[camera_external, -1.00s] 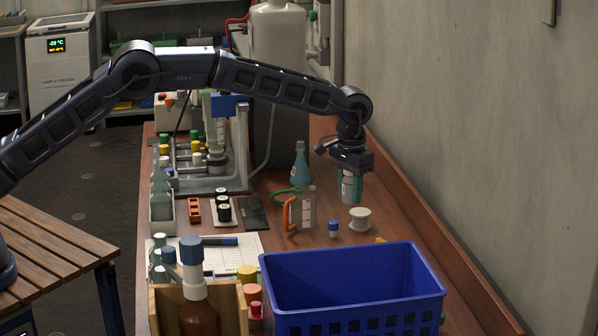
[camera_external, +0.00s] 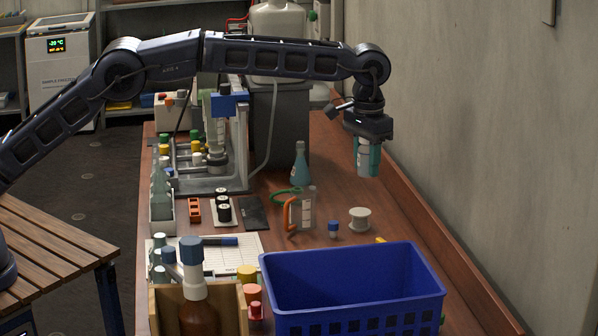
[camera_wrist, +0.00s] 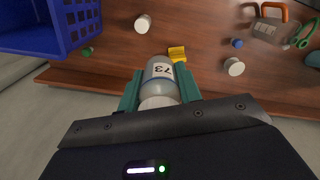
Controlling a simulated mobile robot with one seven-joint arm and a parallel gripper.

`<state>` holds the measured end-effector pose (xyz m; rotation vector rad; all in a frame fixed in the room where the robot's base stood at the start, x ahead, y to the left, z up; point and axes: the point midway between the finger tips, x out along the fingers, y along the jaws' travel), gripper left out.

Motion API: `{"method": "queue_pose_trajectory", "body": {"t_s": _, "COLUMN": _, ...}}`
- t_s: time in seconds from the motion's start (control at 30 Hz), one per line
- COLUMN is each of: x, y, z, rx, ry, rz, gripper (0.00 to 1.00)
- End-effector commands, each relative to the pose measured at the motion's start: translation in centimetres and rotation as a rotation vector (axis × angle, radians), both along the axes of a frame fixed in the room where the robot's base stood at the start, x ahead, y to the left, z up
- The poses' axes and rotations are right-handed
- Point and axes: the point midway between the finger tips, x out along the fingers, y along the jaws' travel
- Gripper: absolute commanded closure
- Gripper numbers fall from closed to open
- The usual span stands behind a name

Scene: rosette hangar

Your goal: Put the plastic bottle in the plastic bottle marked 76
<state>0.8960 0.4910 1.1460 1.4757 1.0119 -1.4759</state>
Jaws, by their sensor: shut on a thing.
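My gripper (camera_external: 368,152) is shut on a pale plastic bottle (camera_external: 364,164) and holds it upright in the air, above the table's right side. In the wrist view the bottle (camera_wrist: 158,72) sits between the teal fingers, and its white label reads what looks like 73, upside down. I see no bottle marked 76. A white cylindrical thing, perhaps a bottle (camera_wrist: 142,23), stands near the blue crate in the wrist view; no number on it can be read.
The blue crate (camera_external: 352,318) stands at the front. A white spool (camera_external: 359,219), a small blue-capped vial (camera_external: 333,229), an orange-handled item (camera_external: 291,214) and a teal flask (camera_external: 300,168) are on the table (camera_external: 405,222). A wall rises along the right.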

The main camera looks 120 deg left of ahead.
Motion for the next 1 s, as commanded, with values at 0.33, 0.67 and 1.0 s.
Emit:
{"method": "queue_pose_trajectory", "body": {"t_s": 0.33, "x": 2.7, "y": -4.1, "z": 1.3, "rx": -0.001, "ry": 0.001, "rz": -0.023, "gripper": 0.88}}
{"method": "queue_pose_trajectory", "body": {"t_s": 0.67, "x": 2.7, "y": -4.2, "z": -5.2, "rx": -0.002, "ry": 0.002, "rz": -0.023, "gripper": 0.88}}
{"method": "queue_pose_trajectory", "body": {"t_s": 1.0, "x": 2.7, "y": -4.2, "z": -11.4, "rx": -0.002, "ry": 0.002, "rz": -0.023, "gripper": 0.88}}
